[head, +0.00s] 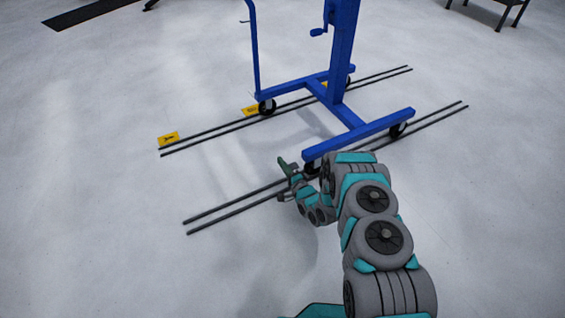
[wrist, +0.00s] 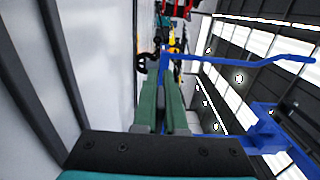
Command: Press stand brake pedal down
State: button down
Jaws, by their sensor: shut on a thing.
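The blue stand (head: 340,118) rests on dark casters across the floor rails. Its near front caster (head: 311,168) sits at the end of the blue leg, partly hidden by my arm. A brake pedal cannot be made out there. My gripper (head: 283,163) is low, just left of that caster, with its green fingers pointing up and left. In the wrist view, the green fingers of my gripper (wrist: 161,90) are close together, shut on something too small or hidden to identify. Blue parts of the stand (wrist: 270,130) show at the right of the wrist view.
Two pairs of dark rails (head: 235,203) run along the pale floor, with yellow markers (head: 168,139) by the far pair. A dark strip (head: 90,12) lies at the far left. A dark-legged table (head: 505,12) stands at the back right. The floor at left is clear.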

jog(key=shift+d+f+n, duration=0.1)
jog(key=shift+f+n, duration=0.3)
jog(key=shift+n, duration=0.35)
jog(key=shift+f+n, duration=0.35)
jog(key=shift+n, duration=0.4)
jog(key=c, duration=1)
grip_release()
jog(key=shift+d, duration=0.1)
jog(key=shift+p+v, duration=0.5)
jog(key=shift+v, duration=3.3)
jog(key=shift+d, duration=0.1)
